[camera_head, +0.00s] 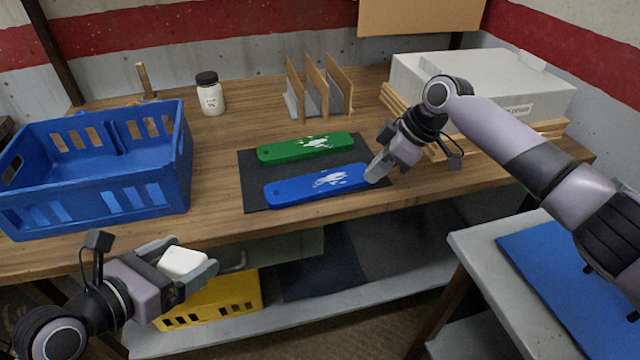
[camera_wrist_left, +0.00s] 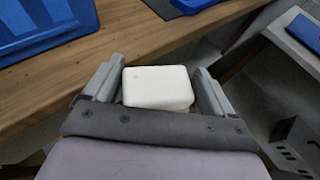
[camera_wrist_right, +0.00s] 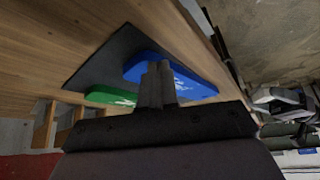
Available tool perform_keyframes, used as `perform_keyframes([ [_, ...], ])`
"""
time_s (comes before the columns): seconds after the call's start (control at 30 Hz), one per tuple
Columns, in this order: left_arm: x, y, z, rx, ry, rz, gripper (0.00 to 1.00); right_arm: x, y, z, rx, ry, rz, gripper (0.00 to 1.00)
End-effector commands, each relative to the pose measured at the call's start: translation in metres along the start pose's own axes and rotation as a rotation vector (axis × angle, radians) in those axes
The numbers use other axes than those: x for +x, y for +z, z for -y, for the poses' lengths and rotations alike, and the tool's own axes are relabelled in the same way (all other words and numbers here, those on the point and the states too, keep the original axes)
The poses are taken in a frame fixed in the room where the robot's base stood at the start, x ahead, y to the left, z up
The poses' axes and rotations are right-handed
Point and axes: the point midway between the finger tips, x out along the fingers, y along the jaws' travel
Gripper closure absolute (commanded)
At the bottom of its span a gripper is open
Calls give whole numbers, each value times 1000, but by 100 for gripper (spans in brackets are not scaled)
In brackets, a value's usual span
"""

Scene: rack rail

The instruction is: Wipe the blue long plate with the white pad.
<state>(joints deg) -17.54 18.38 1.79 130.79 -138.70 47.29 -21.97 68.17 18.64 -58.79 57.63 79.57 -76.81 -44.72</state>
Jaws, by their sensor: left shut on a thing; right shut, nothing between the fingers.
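The blue long plate (camera_head: 300,190) lies on a dark mat (camera_head: 250,171) on the bench, with a white smear over its right half. It also shows in the right wrist view (camera_wrist_right: 135,70). My right gripper (camera_head: 374,172) is shut and empty, with its fingertips at the right end of the plate; I cannot tell whether they touch it. The white pad (camera_head: 183,262) is held in my left gripper (camera_head: 190,268), in front of and below the bench edge. The pad also shows between the fingers in the left wrist view (camera_wrist_left: 158,87).
A green long plate (camera_head: 275,152) with a white smear lies behind the blue one. A blue crate (camera_head: 160,180) stands at left. A jar (camera_head: 210,95), a wooden rack (camera_head: 320,90) and a grey box (camera_head: 480,90) stand behind. A yellow crate (camera_head: 225,295) sits below.

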Motion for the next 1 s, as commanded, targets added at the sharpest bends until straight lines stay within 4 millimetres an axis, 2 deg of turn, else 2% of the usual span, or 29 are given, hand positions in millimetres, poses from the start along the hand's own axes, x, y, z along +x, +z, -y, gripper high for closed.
perform_keyframes([
  [0.17,-2,4,0,0,0,1,45,-3,-2,0,0,-1,1,100],
  [0.83,-21,50,0,0,0,1,45,-50,-28,0,0,-1,0,100],
  [1.0,-22,53,0,0,0,0,45,-53,-29,0,0,-1,1,100],
])
